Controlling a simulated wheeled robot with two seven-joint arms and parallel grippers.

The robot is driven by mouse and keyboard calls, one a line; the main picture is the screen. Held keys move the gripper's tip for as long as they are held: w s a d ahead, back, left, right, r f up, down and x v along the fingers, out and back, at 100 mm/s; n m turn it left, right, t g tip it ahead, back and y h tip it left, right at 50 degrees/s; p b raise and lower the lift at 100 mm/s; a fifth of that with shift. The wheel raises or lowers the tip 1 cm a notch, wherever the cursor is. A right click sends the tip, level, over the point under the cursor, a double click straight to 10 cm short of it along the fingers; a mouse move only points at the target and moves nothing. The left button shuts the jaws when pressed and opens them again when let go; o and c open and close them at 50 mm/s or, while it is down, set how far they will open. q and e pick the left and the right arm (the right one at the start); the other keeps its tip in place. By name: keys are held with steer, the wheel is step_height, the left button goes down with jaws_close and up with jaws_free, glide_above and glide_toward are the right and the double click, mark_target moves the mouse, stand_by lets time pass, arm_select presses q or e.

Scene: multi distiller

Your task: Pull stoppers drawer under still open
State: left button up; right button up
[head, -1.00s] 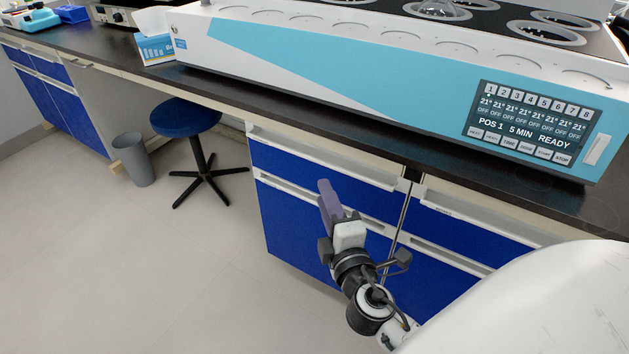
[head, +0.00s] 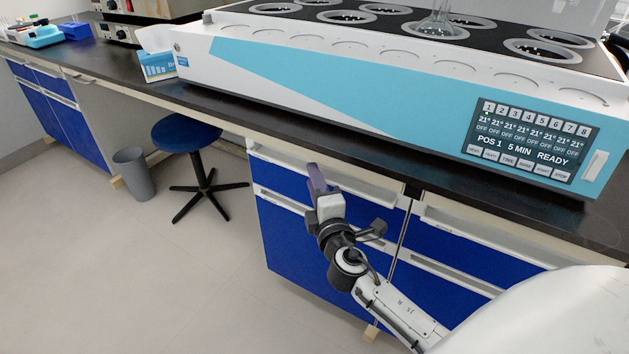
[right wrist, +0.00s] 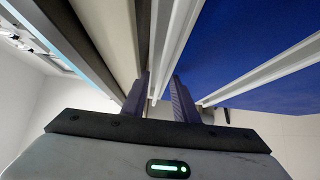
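The still (head: 400,100) is a long white and light-blue unit on the dark counter, its display reading READY. Under it are blue-fronted drawers with white handle rails. The upper left drawer (head: 280,177) looks shut, with its white rail (head: 272,154) along the top edge. The upper right drawer (head: 450,240) also looks shut. My right gripper (head: 316,178) is at the upper left drawer's top edge. In the right wrist view its purple fingers (right wrist: 160,100) are apart, with a white rail running between them; contact is not clear. My left gripper is not in view.
The dark counter edge (head: 330,150) overhangs just above the drawers. A blue stool (head: 187,133) and a grey bin (head: 134,173) stand to the left. The floor in front of the left cabinet is clear. A tissue box (head: 158,65) sits beside the still.

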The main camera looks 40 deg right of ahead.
steer(key=shift+c, duration=0.3)
jaws_close()
stand_by(1.1)
